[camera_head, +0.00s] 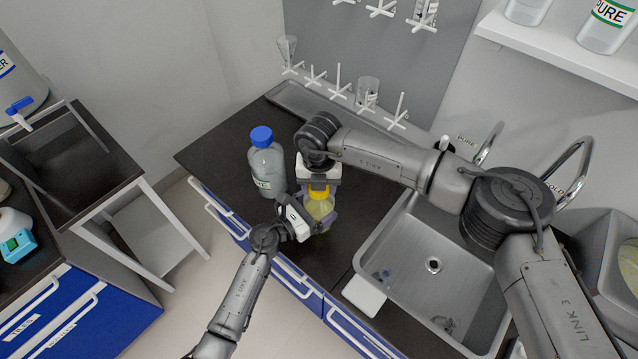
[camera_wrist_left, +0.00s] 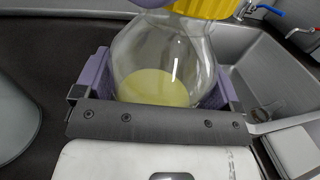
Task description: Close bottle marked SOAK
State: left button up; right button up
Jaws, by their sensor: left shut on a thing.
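A clear round bottle (camera_head: 319,208) with pale yellow liquid and a yellow cap (camera_head: 318,191) stands near the counter's front edge. My left gripper (camera_head: 312,222) is shut on this bottle from the front left. In the left wrist view its purple fingers lie on both sides of the glass bottle (camera_wrist_left: 165,62). My right gripper (camera_head: 319,184) comes down from above at the yellow cap, which also shows at the top of the wrist view (camera_wrist_left: 205,9). Its fingertips are mostly hidden, so its grip is unclear. No SOAK marking is readable.
A larger bottle (camera_head: 267,165) with a blue cap stands just left of the grippers. A sink (camera_head: 400,235) lies to the right, with taps behind it. A drying rack (camera_head: 365,60) with glassware is at the back. The dark counter (camera_head: 215,155) is clear at left.

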jog(key=shift+m, duration=0.8)
jog(key=o, duration=1.1)
notch_tip(320, 180, up, 12)
pick_arm(q)
jog(key=o, duration=1.4)
jog(key=shift+o, duration=0.2)
jog(key=v, duration=1.4)
pick_arm(e)
jog(key=shift+r, duration=0.1)
